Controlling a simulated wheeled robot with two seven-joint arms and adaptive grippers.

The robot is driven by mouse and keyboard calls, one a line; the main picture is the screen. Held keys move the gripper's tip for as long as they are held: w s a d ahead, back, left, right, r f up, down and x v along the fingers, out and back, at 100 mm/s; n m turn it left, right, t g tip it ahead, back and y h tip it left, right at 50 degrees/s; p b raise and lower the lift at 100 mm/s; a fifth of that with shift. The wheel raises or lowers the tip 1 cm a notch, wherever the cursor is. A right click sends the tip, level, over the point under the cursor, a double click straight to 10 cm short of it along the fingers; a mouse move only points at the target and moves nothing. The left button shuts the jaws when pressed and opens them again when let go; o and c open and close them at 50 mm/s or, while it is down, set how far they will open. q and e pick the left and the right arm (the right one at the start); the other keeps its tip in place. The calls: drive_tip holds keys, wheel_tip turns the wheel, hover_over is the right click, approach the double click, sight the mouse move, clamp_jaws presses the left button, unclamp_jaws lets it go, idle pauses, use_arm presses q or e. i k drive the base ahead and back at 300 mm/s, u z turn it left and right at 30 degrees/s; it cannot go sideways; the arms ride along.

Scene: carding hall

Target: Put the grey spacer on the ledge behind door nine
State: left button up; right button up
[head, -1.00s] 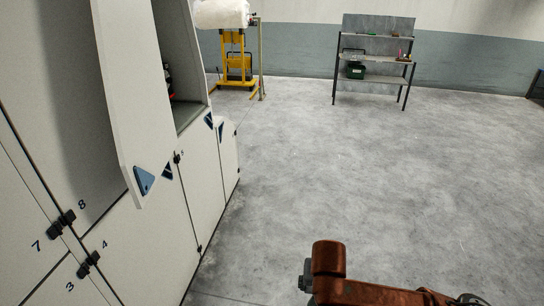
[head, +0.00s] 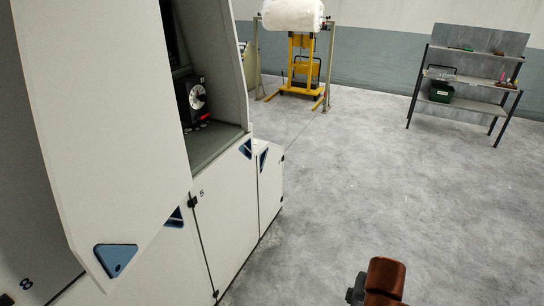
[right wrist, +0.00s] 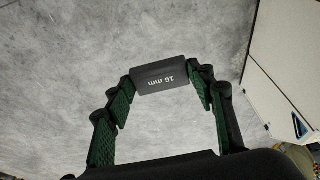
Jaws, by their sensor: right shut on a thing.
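In the right wrist view, my right gripper (right wrist: 172,92) is shut on a dark grey block, the spacer (right wrist: 166,77), marked in mm with the print upside down. Its green-padded fingers stand at the block's two ends, above the floor. The head view shows part of my right arm at the bottom, but not its gripper. My left gripper is in neither view. In the head view, an open recess (head: 215,140) in the pale machine has a flat ledge at its bottom, with a round dial (head: 197,97) and a small red item inside. No number nine is readable.
A big pale panel (head: 105,130) with a blue triangular handle stands left of the recess. Doors marked 8 and 5 (head: 228,230) are below. A yellow lifter (head: 303,65) and a shelf rack (head: 465,85) stand at the back. The floor on the right is clear.

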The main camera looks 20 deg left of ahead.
sight(193, 151)
drive_tip(key=i, duration=3.3)
drive_tip(key=u, duration=2.9)
